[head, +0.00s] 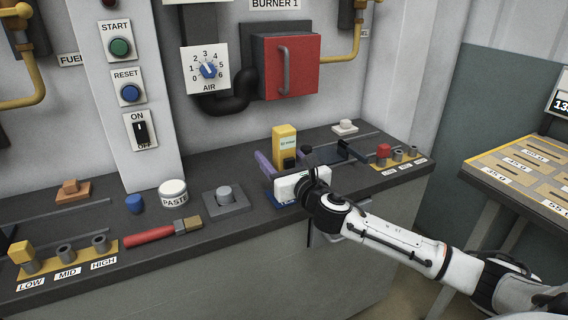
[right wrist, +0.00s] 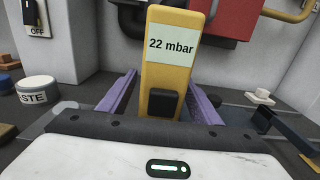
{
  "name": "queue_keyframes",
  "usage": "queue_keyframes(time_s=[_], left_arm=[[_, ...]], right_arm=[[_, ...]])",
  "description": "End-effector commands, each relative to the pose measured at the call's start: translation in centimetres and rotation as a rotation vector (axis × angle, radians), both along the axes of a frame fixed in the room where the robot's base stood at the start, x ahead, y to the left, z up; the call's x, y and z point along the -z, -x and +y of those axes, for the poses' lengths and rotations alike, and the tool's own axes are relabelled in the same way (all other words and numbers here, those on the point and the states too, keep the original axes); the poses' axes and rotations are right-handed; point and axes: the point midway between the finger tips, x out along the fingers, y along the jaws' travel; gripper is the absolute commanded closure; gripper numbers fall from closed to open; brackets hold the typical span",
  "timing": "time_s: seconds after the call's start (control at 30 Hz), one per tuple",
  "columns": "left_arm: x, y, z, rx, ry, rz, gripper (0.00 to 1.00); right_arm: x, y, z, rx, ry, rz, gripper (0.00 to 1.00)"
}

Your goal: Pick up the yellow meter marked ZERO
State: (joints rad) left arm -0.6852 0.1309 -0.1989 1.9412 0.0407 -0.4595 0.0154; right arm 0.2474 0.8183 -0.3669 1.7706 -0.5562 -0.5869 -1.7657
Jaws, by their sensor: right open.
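The yellow meter (head: 284,140) stands upright on the dark bench top in the head view, below the red door. In the right wrist view the meter (right wrist: 166,75) is large and near the middle. Its pale label reads "22 mbar", with a black block low on its front; I cannot read ZERO on it. My right gripper (head: 285,160) is open, with its purple fingers on either side of the meter's lower part. In the right wrist view the gripper (right wrist: 161,84) shows gaps beside the meter. The meter's base is partly hidden. My left gripper is not in view.
A paste jar (head: 173,193), a brush (head: 163,231) and a grey knob plate (head: 225,199) stand left of the meter. A dark blue-black clamp (head: 352,151) and a white block (head: 345,127) lie to its right. The red door (head: 287,66) is behind.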

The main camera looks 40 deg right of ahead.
Motion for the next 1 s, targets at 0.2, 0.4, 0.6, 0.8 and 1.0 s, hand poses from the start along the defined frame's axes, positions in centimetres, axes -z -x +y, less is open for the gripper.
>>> queue_keyframes(time_s=[0.2,0.4,0.6,0.8,1.0], left_arm=[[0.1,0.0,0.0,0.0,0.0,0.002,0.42],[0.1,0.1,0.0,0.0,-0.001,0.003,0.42],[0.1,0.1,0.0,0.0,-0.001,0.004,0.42],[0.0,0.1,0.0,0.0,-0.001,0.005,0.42],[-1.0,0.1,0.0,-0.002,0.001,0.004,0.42]], right_arm=[[0.0,-0.2,0.0,0.0,0.0,0.0,0.42],[0.0,-0.2,0.0,0.0,0.0,0.0,0.71],[-0.1,-0.2,-0.1,0.001,0.0,-0.002,0.96],[-0.6,-0.2,-0.1,0.0,0.001,-0.004,0.96],[-4.1,-0.2,-0.1,0.0,0.002,-0.008,0.96]])
